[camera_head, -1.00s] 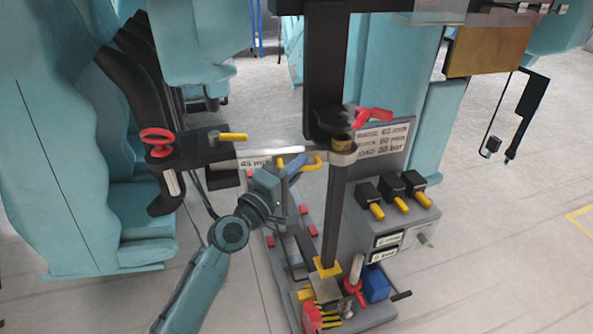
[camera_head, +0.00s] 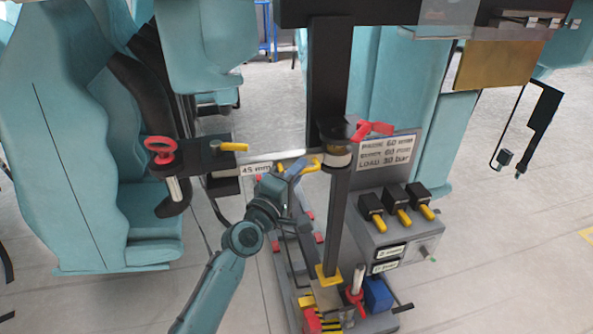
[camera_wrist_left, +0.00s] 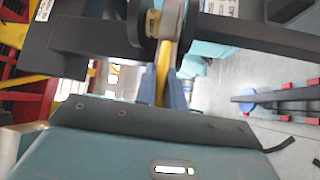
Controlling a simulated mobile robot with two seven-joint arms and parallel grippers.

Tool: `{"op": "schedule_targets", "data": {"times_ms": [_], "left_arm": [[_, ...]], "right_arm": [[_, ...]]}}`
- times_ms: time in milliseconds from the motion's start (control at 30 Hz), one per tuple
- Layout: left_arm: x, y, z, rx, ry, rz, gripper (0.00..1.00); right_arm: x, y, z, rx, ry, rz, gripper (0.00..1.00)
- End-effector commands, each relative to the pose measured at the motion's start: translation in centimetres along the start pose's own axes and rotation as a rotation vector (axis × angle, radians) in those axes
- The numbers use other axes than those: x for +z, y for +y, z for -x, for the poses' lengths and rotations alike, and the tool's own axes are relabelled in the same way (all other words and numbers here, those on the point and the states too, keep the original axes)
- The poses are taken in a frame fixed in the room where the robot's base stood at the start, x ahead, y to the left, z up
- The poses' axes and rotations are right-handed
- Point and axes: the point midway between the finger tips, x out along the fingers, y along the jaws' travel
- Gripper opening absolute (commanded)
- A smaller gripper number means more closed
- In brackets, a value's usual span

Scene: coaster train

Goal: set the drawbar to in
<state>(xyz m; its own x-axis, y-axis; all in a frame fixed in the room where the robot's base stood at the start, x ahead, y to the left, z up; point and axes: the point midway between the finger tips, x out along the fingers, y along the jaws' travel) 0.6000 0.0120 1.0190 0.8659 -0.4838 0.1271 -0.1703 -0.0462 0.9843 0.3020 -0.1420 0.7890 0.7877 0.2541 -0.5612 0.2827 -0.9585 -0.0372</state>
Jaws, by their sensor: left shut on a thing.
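A yellow handle (camera_head: 313,164) sticks out at the round pivot collar (camera_head: 338,157) on the dark upright post. My left gripper (camera_head: 293,168) is at this handle, with its bluish fingers on it. In the left wrist view the yellow handle (camera_wrist_left: 164,72) runs between the two fingers (camera_wrist_left: 163,92), and they are shut on it. A horizontal bar (camera_head: 285,157) with a white "45" label (camera_head: 255,169) extends left from the collar. I cannot tell for certain which part is the drawbar. My right gripper is not in view.
A grey panel with several yellow-tipped black switches (camera_head: 397,204) stands right of the post. Red and blue parts (camera_head: 377,293) are at its base. Teal seats (camera_head: 60,150) stand left.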

Motion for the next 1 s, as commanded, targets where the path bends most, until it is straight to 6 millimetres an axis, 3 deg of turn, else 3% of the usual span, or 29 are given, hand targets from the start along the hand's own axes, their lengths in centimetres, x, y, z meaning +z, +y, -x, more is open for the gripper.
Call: {"op": "schedule_targets", "data": {"times_ms": [300, 333, 433, 800, 1000], "left_arm": [[-0.3, 0.1, -0.1, 0.004, 0.008, -0.004, 0.00], [-0.3, 0.1, -0.1, 0.004, 0.008, -0.004, 0.13], [-0.3, 0.1, -0.1, 0.003, 0.006, -0.003, 0.20], [-0.1, 0.0, 0.1, 0.000, 0.003, -0.002, 0.20], [-0.1, 0.0, 2.6, 0.000, 0.004, -0.001, 0.20]], "right_arm": [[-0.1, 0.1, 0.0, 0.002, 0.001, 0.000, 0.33], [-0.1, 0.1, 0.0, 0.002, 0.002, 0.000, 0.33], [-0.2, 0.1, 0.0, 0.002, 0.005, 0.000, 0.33], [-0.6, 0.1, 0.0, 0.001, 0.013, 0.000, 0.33], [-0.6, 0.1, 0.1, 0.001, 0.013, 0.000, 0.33]]}}
